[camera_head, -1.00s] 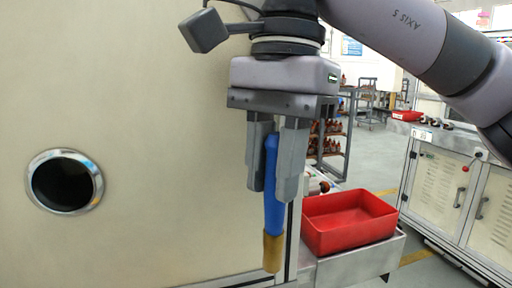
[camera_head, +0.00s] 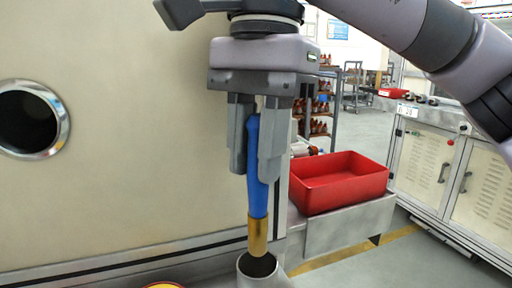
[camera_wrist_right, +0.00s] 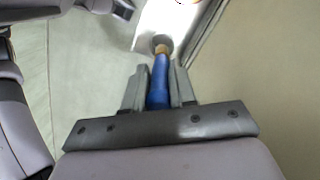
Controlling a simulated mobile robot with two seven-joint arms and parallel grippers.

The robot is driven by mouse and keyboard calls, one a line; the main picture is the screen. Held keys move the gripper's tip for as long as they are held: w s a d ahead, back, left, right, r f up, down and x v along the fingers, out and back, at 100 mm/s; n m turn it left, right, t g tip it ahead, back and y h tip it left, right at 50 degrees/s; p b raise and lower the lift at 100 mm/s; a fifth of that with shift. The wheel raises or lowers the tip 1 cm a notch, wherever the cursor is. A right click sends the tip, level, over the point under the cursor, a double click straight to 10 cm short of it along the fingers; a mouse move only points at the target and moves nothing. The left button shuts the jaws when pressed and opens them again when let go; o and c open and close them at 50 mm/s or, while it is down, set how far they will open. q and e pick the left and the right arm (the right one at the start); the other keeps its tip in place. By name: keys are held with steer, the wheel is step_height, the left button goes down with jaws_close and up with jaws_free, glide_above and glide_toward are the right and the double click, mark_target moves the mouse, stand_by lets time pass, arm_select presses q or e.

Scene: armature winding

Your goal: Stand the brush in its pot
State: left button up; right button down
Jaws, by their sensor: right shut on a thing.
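My right gripper (camera_head: 256,165) is shut on the blue handle of the brush (camera_head: 257,195). The brush hangs nearly upright with its gold-brown end down. In the head view that end is at the mouth of the grey pot (camera_head: 258,277), which shows at the bottom edge. I cannot tell whether the tip is just inside the rim or in front of it. The right wrist view shows the brush (camera_wrist_right: 158,78) between the fingers (camera_wrist_right: 158,90), pointing at the pot's round opening (camera_wrist_right: 162,41). My left gripper is not in view.
A red bin (camera_head: 340,182) stands on a metal ledge to the right of the gripper. A beige panel with a round dark port (camera_head: 28,119) fills the left. A yellow-rimmed round thing (camera_head: 163,285) shows at the bottom edge. Cabinets (camera_head: 436,165) stand far right.

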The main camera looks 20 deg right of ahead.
mark_target(254, 216)
steer(key=shift+f, duration=0.85)
steer(key=shift+f+b, duration=0.65)
steer(key=shift+f, duration=0.05)
steer(key=shift+f+b, duration=0.55)
steer(key=shift+f, duration=0.4)
steer(key=shift+f+b, duration=0.35)
steer(key=shift+f, duration=0.2)
